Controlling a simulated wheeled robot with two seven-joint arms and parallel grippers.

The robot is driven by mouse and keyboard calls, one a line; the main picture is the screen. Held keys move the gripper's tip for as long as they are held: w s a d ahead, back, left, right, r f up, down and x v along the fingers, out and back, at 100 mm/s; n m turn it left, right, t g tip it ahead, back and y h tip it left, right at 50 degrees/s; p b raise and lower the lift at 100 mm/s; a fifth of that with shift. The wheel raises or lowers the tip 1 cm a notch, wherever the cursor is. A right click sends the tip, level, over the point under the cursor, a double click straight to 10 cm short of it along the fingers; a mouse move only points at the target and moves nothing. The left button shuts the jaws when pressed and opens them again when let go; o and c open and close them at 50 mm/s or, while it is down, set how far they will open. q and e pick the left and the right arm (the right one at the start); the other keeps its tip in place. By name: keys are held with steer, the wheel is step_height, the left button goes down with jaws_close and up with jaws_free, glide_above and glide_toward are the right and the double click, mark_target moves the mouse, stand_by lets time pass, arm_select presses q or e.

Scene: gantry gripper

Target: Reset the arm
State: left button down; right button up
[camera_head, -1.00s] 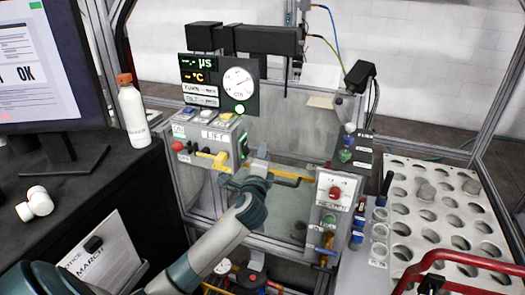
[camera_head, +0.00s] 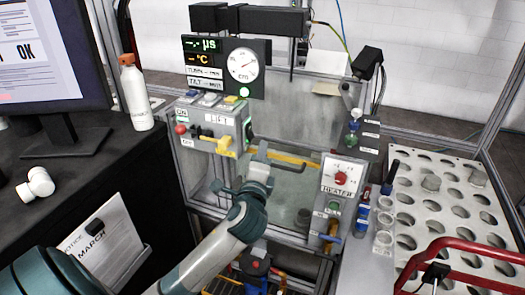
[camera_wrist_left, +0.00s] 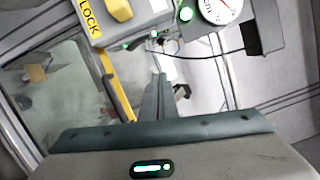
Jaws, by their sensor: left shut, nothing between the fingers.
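My left arm reaches up from the bottom of the head view to the front of a glass-walled machine. My left gripper (camera_head: 260,158) is shut and empty, in front of the machine's window near the yellow bar (camera_head: 290,159). In the left wrist view its fingers (camera_wrist_left: 158,80) lie together, with the yellow bar (camera_wrist_left: 118,88) to their left. Whether they touch anything is unclear. My right gripper does not show.
The LIFT control box (camera_head: 217,122) is left of the gripper, the HEATER box (camera_head: 341,177) right. A dial (camera_head: 242,65) sits above. A perforated rack (camera_head: 440,207) and red bar (camera_head: 462,247) are at right. A white bottle (camera_head: 136,98) stands on the black desk (camera_head: 95,185).

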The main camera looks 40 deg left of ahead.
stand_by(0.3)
arm_select(q)
step_height(320, 180, down, 27)
steer(key=w+d+n+g+h, duration=0.1)
steer(key=w+d+g+h, duration=0.1)
steer(key=g+h, duration=0.15)
steer(key=s+d+f+n+g+h, duration=0.15)
steer(key=s+f, duration=0.35)
steer(key=f, duration=0.7)
steer(key=s+d+f+n+g+h, duration=0.1)
steer(key=s+f+g, duration=0.3)
steer(key=f, duration=0.8)
steer(key=s+d+f+n+g+h, duration=0.1)
steer(key=s+d+f+n+g, duration=0.25)
steer(key=s+f, duration=1.55)
steer(key=s+d+f+n+g, duration=0.1)
steer(key=s+d+f+n, duration=0.1)
steer(key=s, duration=1.2)
steer(key=s+d+f+n+g+h, duration=0.1)
steer(key=s+f, duration=0.5)
steer(key=s, duration=0.8)
steer(key=d+n+g, duration=0.1)
steer(key=d+n, duration=0.1)
steer(key=d, duration=0.1)
steer(key=shift+s+f+n+b, duration=0.15)
steer(key=shift+f+n+b, duration=0.15)
steer(key=shift+f+b, duration=0.1)
steer(key=shift+s+r, duration=0.1)
